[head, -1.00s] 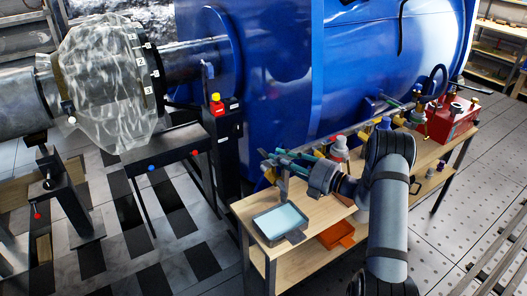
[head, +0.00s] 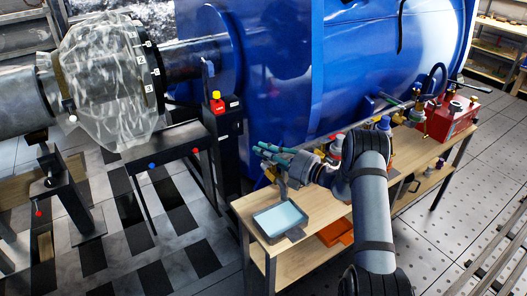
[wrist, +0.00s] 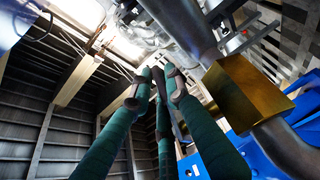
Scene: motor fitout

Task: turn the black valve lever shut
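My gripper (head: 266,151) has long teal fingers and hangs above the left end of the wooden bench, pointing left in the head view. In the wrist view its fingers (wrist: 158,88) run side by side with their grey tips near one another. Nothing shows held between them, but how far apart they are is unclear. A brass block (wrist: 243,92) on a metal pipe is close to the right of the fingers in the wrist view. I cannot make out the black valve lever for certain in either view; the fittings are partly hidden behind my arm.
The bench carries a grey tray with a pale blue inside (head: 281,219) at its left end and a red box (head: 452,116) at its right end. An orange bin (head: 335,233) sits below. The large blue cylinder (head: 275,75) stands close behind the bench.

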